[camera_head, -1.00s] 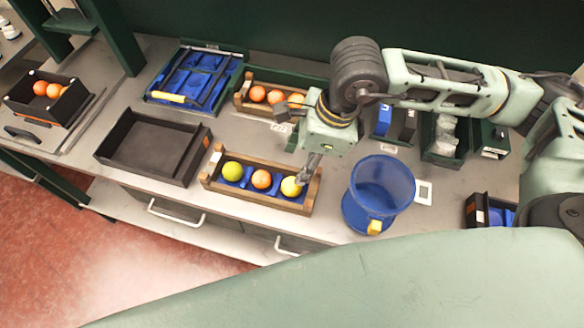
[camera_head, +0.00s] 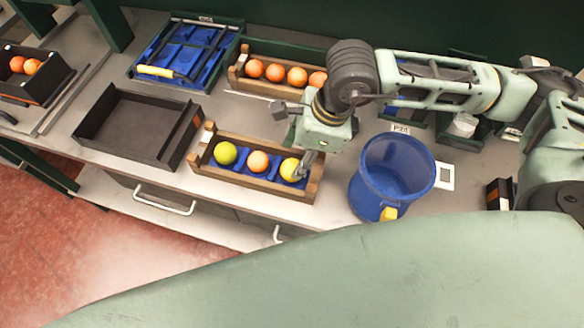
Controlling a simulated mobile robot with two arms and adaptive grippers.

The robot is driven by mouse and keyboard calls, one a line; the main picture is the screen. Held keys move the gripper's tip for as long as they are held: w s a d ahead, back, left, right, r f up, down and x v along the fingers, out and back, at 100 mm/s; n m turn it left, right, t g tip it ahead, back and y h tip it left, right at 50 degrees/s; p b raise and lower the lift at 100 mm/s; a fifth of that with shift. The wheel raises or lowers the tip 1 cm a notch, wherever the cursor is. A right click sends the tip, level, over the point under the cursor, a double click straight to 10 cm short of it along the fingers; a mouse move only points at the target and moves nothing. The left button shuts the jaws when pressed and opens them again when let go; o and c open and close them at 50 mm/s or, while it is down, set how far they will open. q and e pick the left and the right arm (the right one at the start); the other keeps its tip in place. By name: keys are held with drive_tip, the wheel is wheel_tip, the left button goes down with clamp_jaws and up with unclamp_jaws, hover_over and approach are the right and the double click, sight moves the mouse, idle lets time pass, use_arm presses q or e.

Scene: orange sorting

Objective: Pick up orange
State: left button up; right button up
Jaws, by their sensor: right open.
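A wooden crate (camera_head: 250,184) with blue inserts stands near the bench's front edge. In it sit a yellow-green fruit (camera_head: 225,153) at left, an orange (camera_head: 258,162) in the middle and a yellow fruit (camera_head: 291,170) at right. My right gripper (camera_head: 303,172) reaches down over the crate's right end, beside the yellow fruit. It is open; I cannot tell whether it touches the fruit. A second wooden crate (camera_head: 238,82) behind holds several oranges (camera_head: 276,72), partly hidden by my right arm. My left gripper is not in view.
An empty black tray (camera_head: 130,142) stands left of the front crate. A blue bin (camera_head: 372,190) with a yellow tab stands to its right. A blue tray with tools (camera_head: 185,58) is at back left. A black box (camera_head: 30,82) with oranges is at far left.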

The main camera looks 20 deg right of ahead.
sight(294, 167)
drive_tip(key=shift+a+f+p, duration=0.15)
drive_tip(key=shift+f+p, duration=0.15)
drive_tip(key=shift+f, duration=0.05)
drive_tip(key=p+x, duration=0.2)
drive_tip(key=x, duration=0.1)
drive_tip(key=shift+w+f, duration=0.15)
drive_tip(key=shift+f, duration=0.2)
drive_tip(key=shift+a+f, duration=0.1)
drive_tip(key=shift+f, duration=0.45)
drive_tip(key=shift+c, duration=0.9)
clamp_jaws()
